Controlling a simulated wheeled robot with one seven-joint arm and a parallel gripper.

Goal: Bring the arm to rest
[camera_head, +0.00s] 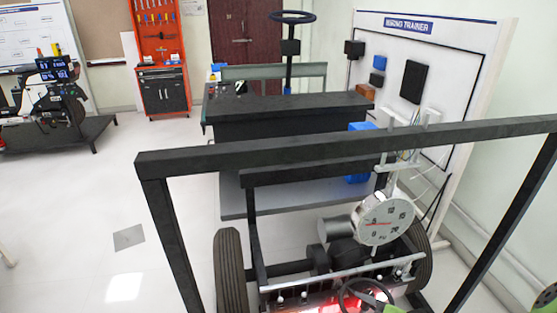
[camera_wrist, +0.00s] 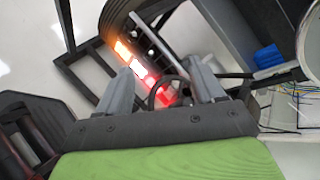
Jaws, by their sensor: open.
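My gripper (camera_wrist: 160,76) shows in the wrist view with its two grey fingers spread apart and nothing clasped between them. Behind the gap is a small black ring-shaped wheel (camera_wrist: 152,98), with a red-lit strip beside it. The same small wheel (camera_head: 366,292) shows at the bottom of the head view, low in the chassis rig. I cannot tell how far the fingers are from it. My gripper is not clearly seen in the head view; only green parts show at its bottom edge.
A black frame bar (camera_head: 350,148) crosses the head view in front of the chassis rig. A dial gauge (camera_head: 386,222) stands above the axle between tyres (camera_head: 230,275). A workbench (camera_head: 290,105) and a wall panel (camera_head: 450,60) are behind. Open floor (camera_head: 90,210) lies left.

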